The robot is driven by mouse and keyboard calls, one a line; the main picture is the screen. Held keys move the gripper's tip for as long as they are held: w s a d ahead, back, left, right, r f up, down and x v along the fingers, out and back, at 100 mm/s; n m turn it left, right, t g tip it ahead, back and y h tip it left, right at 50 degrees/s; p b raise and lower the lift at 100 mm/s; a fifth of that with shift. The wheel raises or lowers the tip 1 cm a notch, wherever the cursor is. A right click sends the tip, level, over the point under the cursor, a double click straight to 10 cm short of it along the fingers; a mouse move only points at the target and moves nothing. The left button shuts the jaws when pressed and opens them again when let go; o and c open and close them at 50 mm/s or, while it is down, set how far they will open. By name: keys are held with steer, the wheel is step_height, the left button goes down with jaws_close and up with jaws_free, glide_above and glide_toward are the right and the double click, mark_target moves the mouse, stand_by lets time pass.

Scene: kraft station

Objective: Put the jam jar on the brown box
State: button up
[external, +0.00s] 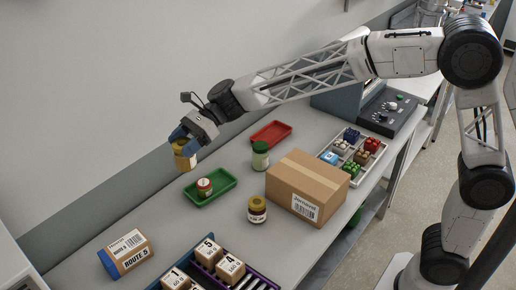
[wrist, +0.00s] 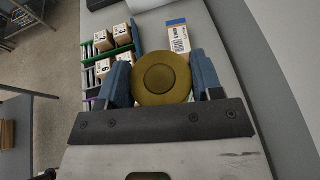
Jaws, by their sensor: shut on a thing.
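My gripper (external: 186,139) is shut on an amber jar (external: 184,157) and holds it above the table, beyond the green tray. In the wrist view, the jar's round gold lid (wrist: 161,79) sits between my blue fingers (wrist: 162,85). A dark red jar (external: 257,212) with a gold lid and pale label, which looks like the jam jar, stands on the table left of the brown box. The brown box (external: 306,187) is closed with tape and has a white label. Its top is bare.
A green tray (external: 223,178) holds a small red-lidded jar (external: 204,187). A block tray (external: 342,163) lies behind the box.

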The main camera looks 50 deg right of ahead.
steer(key=s+d+f+m+t, duration=0.15)
steer(key=s+d, duration=0.25)
steer(key=d, duration=0.6)
steer(key=s+d+m+t, duration=0.15)
steer(key=s+d, duration=0.25)
steer(key=d, duration=0.6)
steer(key=s+d+f+m+t+h, duration=0.1)
steer(key=s+d+f, duration=0.1)
steer(key=s+d, duration=0.4)
steer(key=s+d+f+m+t+h, duration=0.1)
steer(key=s+d+f+t, duration=0.1)
steer(key=s+d, duration=0.5)
steer(key=shift+d+f, duration=0.5)
steer(key=shift+d, duration=0.1)
steer(key=shift+f, duration=2)
steer(key=shift+f, duration=2)
steer(key=shift+f, duration=0.15)
